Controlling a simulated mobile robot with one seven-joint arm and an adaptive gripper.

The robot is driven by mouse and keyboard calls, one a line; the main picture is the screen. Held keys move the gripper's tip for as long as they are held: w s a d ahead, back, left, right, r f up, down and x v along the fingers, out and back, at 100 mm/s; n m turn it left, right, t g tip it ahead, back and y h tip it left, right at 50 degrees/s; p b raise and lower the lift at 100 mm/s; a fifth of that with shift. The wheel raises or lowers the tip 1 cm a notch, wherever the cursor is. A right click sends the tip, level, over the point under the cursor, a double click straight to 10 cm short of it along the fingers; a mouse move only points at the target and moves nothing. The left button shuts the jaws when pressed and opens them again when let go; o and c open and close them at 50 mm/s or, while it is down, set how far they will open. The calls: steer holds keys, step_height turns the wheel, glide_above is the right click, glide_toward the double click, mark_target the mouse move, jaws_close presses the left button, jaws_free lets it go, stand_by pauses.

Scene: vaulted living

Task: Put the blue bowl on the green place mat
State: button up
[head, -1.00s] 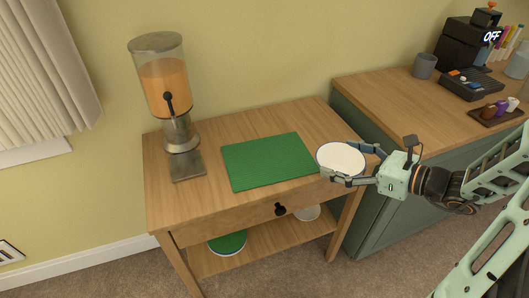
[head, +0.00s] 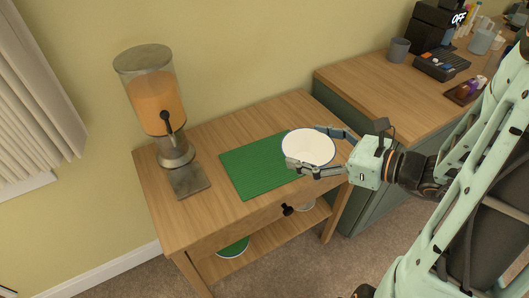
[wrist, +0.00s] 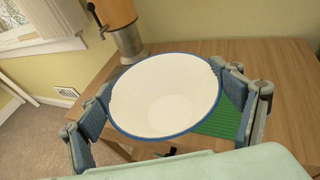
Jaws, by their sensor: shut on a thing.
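The blue bowl (head: 308,148) is white inside with a blue rim. My gripper (head: 312,150) is shut on it, with one finger on each side of the bowl. In the wrist view the bowl (wrist: 165,97) sits between the two fingers, and the green place mat (wrist: 225,120) shows behind and to its right. In the head view the green place mat (head: 255,168) lies flat on the small wooden table. The bowl overlaps the mat's right end in this view and hides part of it. I cannot tell the height of the bowl above the mat.
A drink dispenser (head: 158,105) with orange liquid stands at the table's left. The wooden table (head: 215,135) is otherwise clear. A green cabinet (head: 365,85) with a grey cup (head: 398,49) stands at the right. A green round thing (head: 233,247) lies on the lower shelf.

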steer(key=shift+s+a+r, duration=0.35)
steer(key=shift+a+r, duration=0.25)
steer(key=shift+r, duration=0.15)
steer(key=w+a+f+b, duration=0.1)
steer(key=w+a+f, duration=0.35)
steer(key=w, duration=0.25)
steer(key=b, duration=0.1)
glide_above(269, 160)
steer(key=f, duration=0.4)
steer(key=shift+s+d+f, duration=0.2)
steer(key=shift+s+f, duration=0.05)
steer(key=shift+s, duration=0.1)
steer(key=f, duration=0.2)
steer(key=f+b, duration=0.1)
steer(key=shift+w+a+f, duration=0.15)
steer(key=shift+w+a, duration=0.1)
steer(key=shift+w, duration=0.1)
steer(key=shift+f, duration=0.3)
